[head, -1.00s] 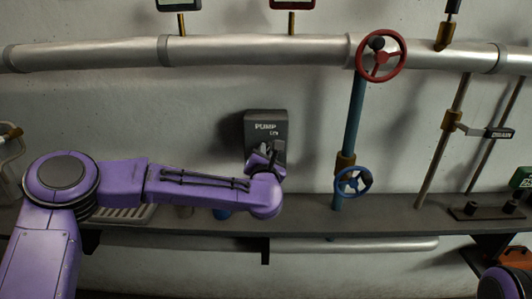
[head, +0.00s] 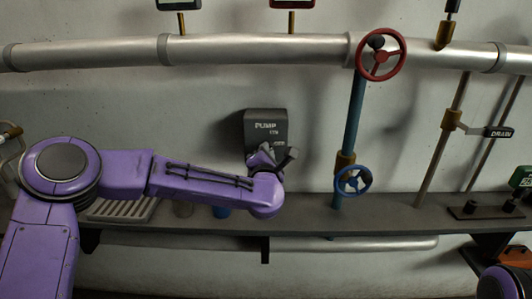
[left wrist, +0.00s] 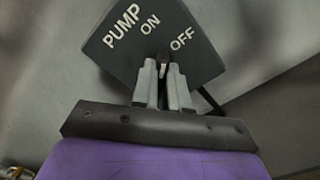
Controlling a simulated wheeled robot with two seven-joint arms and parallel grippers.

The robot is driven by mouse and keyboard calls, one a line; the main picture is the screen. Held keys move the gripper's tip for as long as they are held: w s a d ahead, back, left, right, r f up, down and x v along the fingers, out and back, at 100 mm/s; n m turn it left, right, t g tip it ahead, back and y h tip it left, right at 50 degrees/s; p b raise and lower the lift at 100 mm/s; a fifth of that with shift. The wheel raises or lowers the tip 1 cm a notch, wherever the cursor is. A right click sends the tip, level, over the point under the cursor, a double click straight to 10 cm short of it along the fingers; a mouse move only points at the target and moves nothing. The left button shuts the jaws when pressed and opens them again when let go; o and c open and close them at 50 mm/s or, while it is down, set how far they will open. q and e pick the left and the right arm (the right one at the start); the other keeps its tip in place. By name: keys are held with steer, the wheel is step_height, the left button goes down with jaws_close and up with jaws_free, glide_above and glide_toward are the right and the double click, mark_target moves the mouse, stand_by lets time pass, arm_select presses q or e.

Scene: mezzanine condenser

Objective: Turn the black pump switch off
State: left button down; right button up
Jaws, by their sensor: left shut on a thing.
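The pump switch is a dark grey box (head: 265,122) on the wall, lettered PUMP, ON and OFF. In the left wrist view the box (left wrist: 125,48) looks tilted. Its small black lever (left wrist: 163,66) stands between my left gripper's fingertips (left wrist: 163,72), below the ON and OFF lettering. My left gripper (head: 268,153) is shut on the lever, at the lower part of the box in the head view. The fingers hide most of the lever, so its exact setting is hard to tell. My right gripper is out of view.
A grey shelf (head: 300,219) runs below the box. To the right are a blue pipe with a blue wheel (head: 353,181) and a red wheel (head: 381,54). A DRAIN lever (head: 499,132) is farther right.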

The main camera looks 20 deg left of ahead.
arm_select(q)
steer(key=shift+r+m+p, duration=0.1)
steer(key=shift+m+p, duration=0.55)
steer(key=shift+m, duration=2.95)
steer(key=c, duration=1.1)
jaws_free()
steer(key=shift+c, duration=0.2)
steer(key=shift+w+f, duration=0.1)
steer(key=shift+f, duration=0.1)
steer(key=b+v, duration=0.3)
steer(key=v, duration=0.7)
steer(key=shift+s, duration=0.25)
